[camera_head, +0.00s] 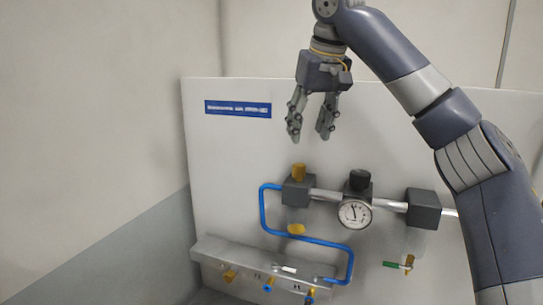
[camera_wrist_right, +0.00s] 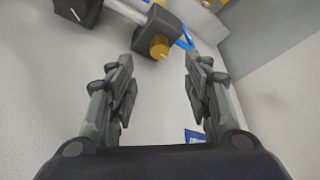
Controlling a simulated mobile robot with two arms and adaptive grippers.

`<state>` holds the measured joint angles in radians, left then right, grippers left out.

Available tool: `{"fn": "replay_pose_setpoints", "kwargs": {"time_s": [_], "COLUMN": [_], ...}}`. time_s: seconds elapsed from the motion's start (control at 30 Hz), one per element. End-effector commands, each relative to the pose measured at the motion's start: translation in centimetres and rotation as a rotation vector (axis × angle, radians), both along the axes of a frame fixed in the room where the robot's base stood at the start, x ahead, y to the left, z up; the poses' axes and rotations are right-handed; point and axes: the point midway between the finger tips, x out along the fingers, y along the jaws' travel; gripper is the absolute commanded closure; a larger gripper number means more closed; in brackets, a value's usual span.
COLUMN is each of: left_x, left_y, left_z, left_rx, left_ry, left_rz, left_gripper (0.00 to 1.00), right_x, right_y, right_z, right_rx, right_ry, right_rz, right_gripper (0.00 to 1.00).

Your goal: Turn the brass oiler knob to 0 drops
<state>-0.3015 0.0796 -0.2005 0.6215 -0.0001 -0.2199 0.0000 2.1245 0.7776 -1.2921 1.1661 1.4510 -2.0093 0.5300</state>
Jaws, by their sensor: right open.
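The brass oiler knob (camera_head: 299,172) stands on top of a dark block (camera_head: 298,191) at the left end of the pipe on the white panel. In the right wrist view the brass knob (camera_wrist_right: 159,47) shows a light mark on its round face, beyond the fingertips. I cannot read a drop setting. My right gripper (camera_head: 310,138) points down above the knob, apart from it. It is open and empty, and its two fingers also show in the right wrist view (camera_wrist_right: 160,65). My left gripper is in neither view.
A pressure gauge (camera_head: 355,213) under a black knob (camera_head: 360,179) and another dark block (camera_head: 424,208) stand right of the oiler. A blue tube (camera_head: 324,243) loops below to a grey manifold (camera_head: 238,261). A green-handled valve (camera_head: 398,265) hangs lower right.

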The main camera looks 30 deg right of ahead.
Motion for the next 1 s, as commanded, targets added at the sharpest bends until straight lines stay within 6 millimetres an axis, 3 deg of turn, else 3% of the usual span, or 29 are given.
{"fn": "replay_pose_setpoints", "kwargs": {"time_s": [0.3, 0.37, 0.6, 0.67, 0.77, 1.0], "left_x": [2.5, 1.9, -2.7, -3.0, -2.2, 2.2], "left_y": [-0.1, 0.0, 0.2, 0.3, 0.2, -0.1], "left_z": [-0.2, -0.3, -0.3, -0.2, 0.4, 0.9], "left_rx": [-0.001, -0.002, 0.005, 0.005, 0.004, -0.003], "left_ry": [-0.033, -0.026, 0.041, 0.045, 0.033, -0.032], "left_rz": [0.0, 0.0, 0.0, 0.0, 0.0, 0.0], "left_gripper": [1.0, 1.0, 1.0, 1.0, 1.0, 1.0], "right_x": [0.9, 1.3, 2.7, 3.0, 3.5, 4.0], "right_y": [-0.3, -0.3, -0.7, -0.8, -0.9, -0.9], "right_z": [-2.6, -3.5, -7.0, -7.8, -8.7, -9.8], "right_rx": [0.007, 0.007, 0.005, 0.005, 0.004, 0.005], "right_ry": [0.003, 0.003, 0.003, 0.003, 0.0, -0.002], "right_rz": [-0.011, -0.009, -0.011, -0.011, -0.011, -0.011], "right_gripper": [0.54, 0.54, 0.54, 0.54, 0.54, 0.54]}}
